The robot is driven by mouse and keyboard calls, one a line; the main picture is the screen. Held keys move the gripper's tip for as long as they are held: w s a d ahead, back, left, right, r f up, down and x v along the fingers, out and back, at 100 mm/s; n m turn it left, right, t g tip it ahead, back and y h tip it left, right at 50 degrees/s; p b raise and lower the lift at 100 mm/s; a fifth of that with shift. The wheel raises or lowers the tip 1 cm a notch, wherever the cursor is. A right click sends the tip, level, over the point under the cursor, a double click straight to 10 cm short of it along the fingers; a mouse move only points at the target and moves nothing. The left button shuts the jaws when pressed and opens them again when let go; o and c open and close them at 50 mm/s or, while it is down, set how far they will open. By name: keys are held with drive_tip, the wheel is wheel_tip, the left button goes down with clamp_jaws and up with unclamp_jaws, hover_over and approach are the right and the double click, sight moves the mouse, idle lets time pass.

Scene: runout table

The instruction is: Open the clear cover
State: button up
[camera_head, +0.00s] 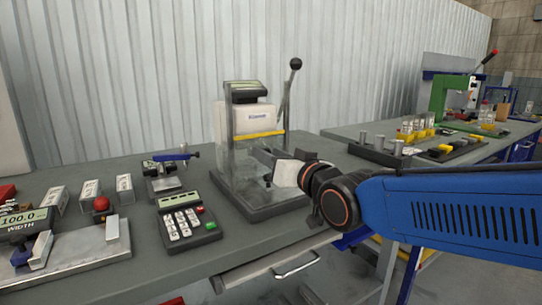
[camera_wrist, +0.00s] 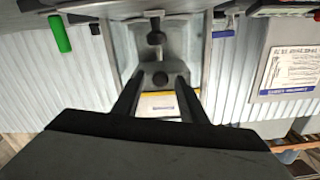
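A lever with a black ball (camera_head: 295,63) rises at the machine's right. A keypad (camera_head: 187,220) stands to its left, near a small clamp fixture (camera_head: 165,172) and a width gauge (camera_head: 75,250). A green press (camera_head: 450,95) stands on the right-hand table.

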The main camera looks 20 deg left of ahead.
clamp_jaws()
wheel_tip(320, 180, up, 13)
drive_tip(key=shift+f, duration=0.15)
idle(0.4)
unclamp_jaws()
drive_tip(key=v, duration=1.2)
